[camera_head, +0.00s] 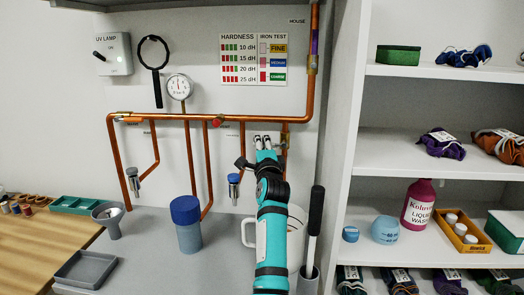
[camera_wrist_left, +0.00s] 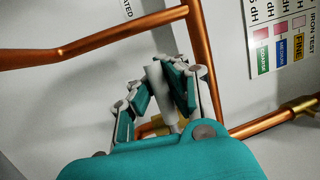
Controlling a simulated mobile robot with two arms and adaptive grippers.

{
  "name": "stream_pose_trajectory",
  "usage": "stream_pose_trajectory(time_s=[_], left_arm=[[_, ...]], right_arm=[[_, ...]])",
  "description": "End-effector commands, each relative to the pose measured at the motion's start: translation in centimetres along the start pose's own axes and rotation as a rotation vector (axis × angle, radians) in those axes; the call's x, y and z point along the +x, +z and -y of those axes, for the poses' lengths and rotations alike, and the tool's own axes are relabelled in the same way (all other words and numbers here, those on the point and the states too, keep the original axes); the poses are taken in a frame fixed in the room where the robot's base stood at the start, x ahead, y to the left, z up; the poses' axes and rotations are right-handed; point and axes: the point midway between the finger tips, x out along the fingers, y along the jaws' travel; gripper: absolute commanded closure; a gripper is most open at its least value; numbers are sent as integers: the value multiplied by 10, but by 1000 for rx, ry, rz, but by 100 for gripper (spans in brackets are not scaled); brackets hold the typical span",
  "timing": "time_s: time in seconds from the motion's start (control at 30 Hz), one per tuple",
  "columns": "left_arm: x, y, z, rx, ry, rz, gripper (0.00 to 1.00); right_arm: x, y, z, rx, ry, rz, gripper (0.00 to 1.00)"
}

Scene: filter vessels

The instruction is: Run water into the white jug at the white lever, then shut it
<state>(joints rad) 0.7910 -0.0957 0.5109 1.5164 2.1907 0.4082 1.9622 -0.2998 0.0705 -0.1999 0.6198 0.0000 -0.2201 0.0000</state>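My left gripper (camera_head: 264,142) is raised in front of the right-hand copper pipe, at the wall. In the left wrist view, its two teal-padded fingers (camera_wrist_left: 158,88) stand either side of the white lever (camera_wrist_left: 159,92). I cannot tell whether both pads touch it. Brass fittings show behind the fingers. In the head view the gripper hides the lever. The white jug (camera_head: 248,232) stands on the grey counter below, mostly hidden behind my left arm. Its handle points left. Its inside is not visible, and I see no water stream. My right gripper is not in view.
A blue-handled tap (camera_head: 234,180) hangs just left of my arm, a grey-handled tap (camera_head: 134,178) further left. A blue-lidded vessel (camera_head: 187,225), a grey funnel cup (camera_head: 109,218) and a grey tray (camera_head: 86,269) stand on the counter. A black-handled tool (camera_head: 315,215) stands close right of my arm.

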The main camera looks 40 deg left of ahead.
Motion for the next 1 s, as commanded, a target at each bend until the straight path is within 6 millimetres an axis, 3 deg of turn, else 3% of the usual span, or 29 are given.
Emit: stream_pose_trajectory(time_s=[0.6,0.87,1.0], left_arm=[[-3,-1,-13,-47,33,9,100],[-2,0,-11,-45,28,9,63],[-2,0,-9,-45,24,9,62]], right_arm=[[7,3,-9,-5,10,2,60],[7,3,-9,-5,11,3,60],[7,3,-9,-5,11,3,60]])
